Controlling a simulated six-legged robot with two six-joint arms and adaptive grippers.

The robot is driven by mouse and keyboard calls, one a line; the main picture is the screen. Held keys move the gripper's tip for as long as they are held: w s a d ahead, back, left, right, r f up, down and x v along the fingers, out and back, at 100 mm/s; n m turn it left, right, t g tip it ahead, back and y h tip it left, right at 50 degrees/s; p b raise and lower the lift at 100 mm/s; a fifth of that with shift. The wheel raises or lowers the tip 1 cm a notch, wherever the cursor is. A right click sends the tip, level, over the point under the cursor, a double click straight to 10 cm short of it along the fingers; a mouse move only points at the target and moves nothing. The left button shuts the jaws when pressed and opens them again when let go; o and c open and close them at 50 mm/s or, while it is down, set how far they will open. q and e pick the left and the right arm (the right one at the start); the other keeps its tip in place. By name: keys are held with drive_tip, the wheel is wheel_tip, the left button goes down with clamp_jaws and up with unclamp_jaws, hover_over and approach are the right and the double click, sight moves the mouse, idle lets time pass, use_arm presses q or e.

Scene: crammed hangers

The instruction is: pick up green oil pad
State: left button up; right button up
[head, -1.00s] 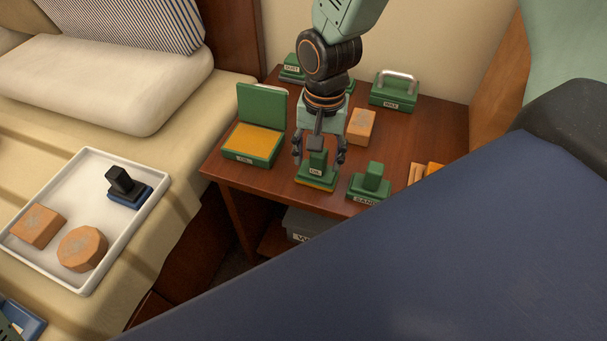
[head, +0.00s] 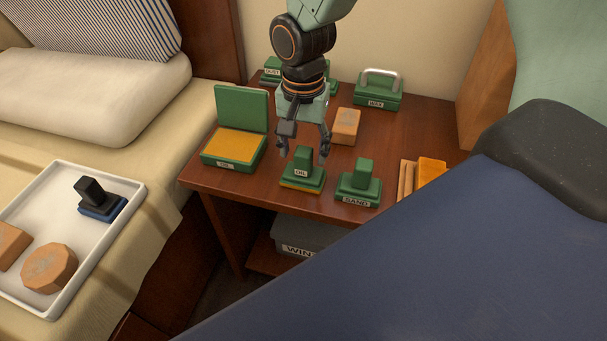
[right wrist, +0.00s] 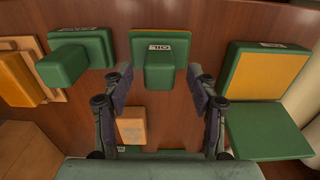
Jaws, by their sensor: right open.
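The green oil pad (head: 301,185) stands upright on the wooden nightstand near its front edge. It has a green block handle, an OIL label and an orange-yellow layer underneath. In the right wrist view the oil pad (right wrist: 160,47) is at top centre, its handle pointing toward the camera. My right gripper (head: 303,153) is open and empty, just above and around the handle's top in the head view. In the right wrist view its fingertips (right wrist: 161,76) are spread on either side of the handle, with gaps on both sides. My left gripper is not in view.
The green SAND pad (head: 358,184) stands close right of the oil pad. An open green OIL box (head: 241,108) is on the left, a wooden block (head: 346,126) behind, and a WAX case (head: 379,92) at the back. A white tray (head: 135,190) lies on the bed.

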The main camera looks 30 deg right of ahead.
wheel_tip(320, 180, down, 3)
drive_tip(key=shift+f+b, duration=0.1)
drive_tip(key=shift+b, duration=0.5)
drive_tip(key=shift+c, duration=0.5)
clamp_jaws()
wheel_tip(320, 180, up, 10)
drive_tip(key=p, duration=0.5)
drive_tip(key=c, duration=0.5)
unclamp_jaws()
drive_tip(key=c, duration=0.5)
